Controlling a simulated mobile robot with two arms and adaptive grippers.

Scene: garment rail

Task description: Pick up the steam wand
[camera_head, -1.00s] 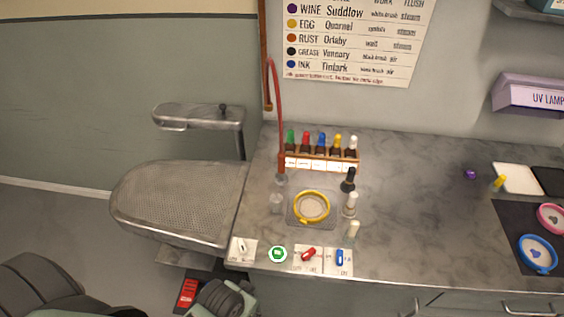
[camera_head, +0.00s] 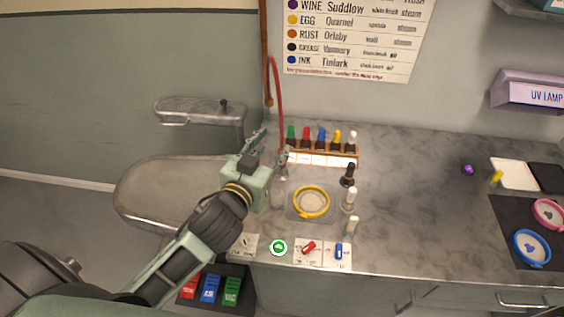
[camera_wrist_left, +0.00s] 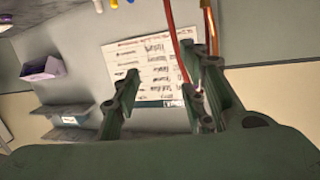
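The steam wand's red hose (camera_head: 276,85) hangs in front of the wall at the left end of the counter. Its lower end comes down beside the bottle rack, next to my left gripper's right finger, and its tip is hard to make out. My left gripper (camera_head: 272,145) is open, with its fingers spread and pointing toward the wall. In the left wrist view the hose (camera_wrist_left: 178,45) comes down between the spread fingers (camera_wrist_left: 163,82), close to the right one. I cannot tell whether they touch. My right gripper is not in view.
A rack of coloured bottles (camera_head: 320,158), a yellow hoop (camera_head: 312,202) and small dropper bottles (camera_head: 349,200) stand right of the gripper. A perforated grey board (camera_head: 150,190) lies left. Labelled switches (camera_head: 309,248) line the front edge. The counter's middle is clear.

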